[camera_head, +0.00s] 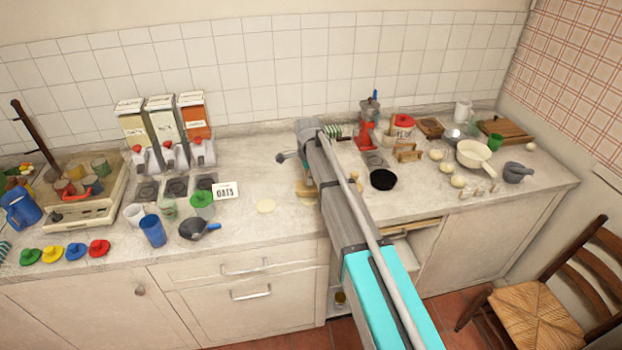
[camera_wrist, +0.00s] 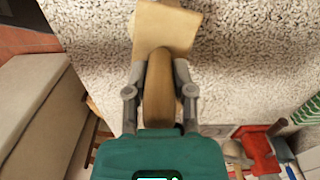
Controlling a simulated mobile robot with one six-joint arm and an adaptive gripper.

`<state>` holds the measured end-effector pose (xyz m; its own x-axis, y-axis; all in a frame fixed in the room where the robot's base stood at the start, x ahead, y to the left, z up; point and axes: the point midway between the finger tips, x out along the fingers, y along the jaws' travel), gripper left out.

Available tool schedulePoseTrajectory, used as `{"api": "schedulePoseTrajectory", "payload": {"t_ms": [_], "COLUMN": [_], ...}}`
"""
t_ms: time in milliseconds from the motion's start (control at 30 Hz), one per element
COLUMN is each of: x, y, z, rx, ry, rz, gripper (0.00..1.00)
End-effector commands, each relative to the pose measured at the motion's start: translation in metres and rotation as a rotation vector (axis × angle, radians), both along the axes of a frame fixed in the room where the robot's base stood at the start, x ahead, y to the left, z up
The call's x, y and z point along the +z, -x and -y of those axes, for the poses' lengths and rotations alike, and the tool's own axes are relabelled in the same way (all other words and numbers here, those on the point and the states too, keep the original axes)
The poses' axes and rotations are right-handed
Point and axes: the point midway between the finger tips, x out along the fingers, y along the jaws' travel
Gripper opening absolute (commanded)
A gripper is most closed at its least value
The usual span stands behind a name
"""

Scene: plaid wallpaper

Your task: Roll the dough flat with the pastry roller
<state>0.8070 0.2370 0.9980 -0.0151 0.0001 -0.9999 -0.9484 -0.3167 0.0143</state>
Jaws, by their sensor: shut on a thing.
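In the wrist view my gripper (camera_wrist: 158,82) is shut on a tan wooden handle, which I take to be the handle of the pastry roller (camera_wrist: 158,62). A paler tan piece, likely the roller head, sits at its far end over the speckled counter. In the head view my arm hides the gripper; only a bit of tan wood (camera_head: 305,190) shows at its left edge. A pale flat round, likely dough (camera_head: 265,206), lies on the counter left of the arm. Several pale dough-like balls (camera_head: 448,167) lie to the right. Contact between roller and dough cannot be seen.
A white OATS card (camera_head: 225,191), a dark pan (camera_head: 193,229) and cups stand left of the pale round. A black bowl (camera_head: 383,179) and a red grinder (camera_head: 368,125) stand right of my arm. Bare counter (camera_head: 262,228) surrounds the pale round.

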Motion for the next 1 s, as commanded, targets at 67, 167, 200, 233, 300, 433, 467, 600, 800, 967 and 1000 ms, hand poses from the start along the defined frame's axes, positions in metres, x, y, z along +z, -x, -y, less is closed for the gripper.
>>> {"api": "schedulePoseTrajectory", "payload": {"t_ms": [67,167,200,233,300,433,467,600,800,967,1000], "x": [0.0,0.0,0.0,0.0,0.0,0.0,0.001,0.002,0.002,0.002,0.002], "y": [0.0,0.0,0.0,0.0,0.0,0.004,0.005,0.01,0.013,0.013,0.013], "z": [0.0,0.0,0.0,0.0,0.0,0.0,0.0,0.001,0.001,0.001,0.001], "rx": [0.0,0.0,0.0,0.0,0.0,0.0,0.0,0.001,0.0,0.0,0.0], "ry": [0.0,0.0,0.0,0.0,0.0,0.0,0.0,0.0,0.0,0.0,0.0], "rz": [0.0,0.0,0.0,0.0,0.0,0.0,0.0,0.0,0.0,0.0,0.0], "gripper": [0.0,0.0,0.0,0.0,0.0,0.0,0.0,0.0,0.0,0.0,0.0]}}
